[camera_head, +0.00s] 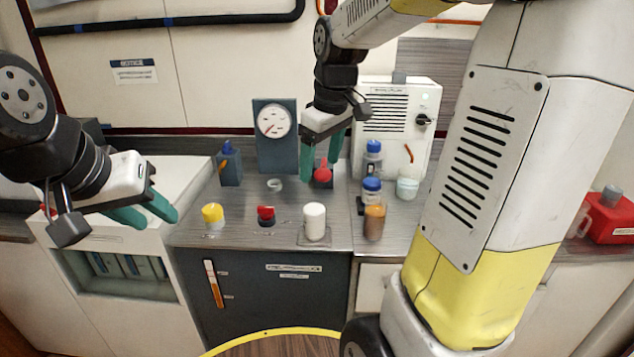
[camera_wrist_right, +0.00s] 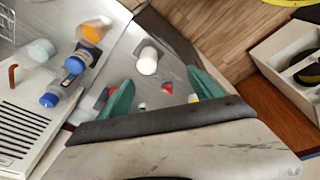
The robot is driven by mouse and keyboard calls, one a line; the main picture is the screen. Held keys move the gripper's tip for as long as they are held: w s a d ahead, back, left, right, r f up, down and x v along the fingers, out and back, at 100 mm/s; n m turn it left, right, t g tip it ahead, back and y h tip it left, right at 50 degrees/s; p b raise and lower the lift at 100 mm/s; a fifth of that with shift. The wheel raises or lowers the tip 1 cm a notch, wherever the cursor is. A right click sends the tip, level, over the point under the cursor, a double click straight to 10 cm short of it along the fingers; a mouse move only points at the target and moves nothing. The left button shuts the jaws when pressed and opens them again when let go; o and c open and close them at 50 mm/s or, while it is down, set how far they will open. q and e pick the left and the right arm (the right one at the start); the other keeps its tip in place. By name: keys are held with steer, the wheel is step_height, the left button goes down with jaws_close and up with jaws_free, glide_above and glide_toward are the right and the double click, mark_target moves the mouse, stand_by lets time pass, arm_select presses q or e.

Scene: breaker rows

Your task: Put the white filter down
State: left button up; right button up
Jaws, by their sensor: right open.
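The white filter (camera_head: 314,222), a short white cylinder, stands upright near the front edge of the grey counter (camera_head: 255,236), on what looks like a thin square plate. It also shows in the right wrist view (camera_wrist_right: 148,60), beyond the fingertips and clear of them. My right gripper (camera_head: 320,170) is open with its teal fingers apart, above the counter and behind the filter; nothing is between the fingers. In the right wrist view the gripper (camera_wrist_right: 160,80) is also empty. My left gripper (camera_head: 148,213) is open and empty at the far left, over the white cabinet.
A yellow-capped item (camera_head: 213,216), a red-and-black item (camera_head: 266,216) and an amber jar (camera_head: 374,222) line the counter front. Blue-capped bottles (camera_head: 372,188) and a glass beaker (camera_head: 407,186) stand right of my right gripper. A gauge panel (camera_head: 276,150) and white vented machine (camera_head: 394,115) stand behind.

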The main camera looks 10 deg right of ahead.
steer(key=s+a+r+m+t+y, duration=0.1)
steer(key=s+m, duration=0.6)
steer(key=s, duration=0.8)
steer(key=r+t, duration=0.1)
steer(key=t, duration=0.1)
steer(key=shift+a+t, duration=0.3)
steer(key=shift+t, duration=0.1)
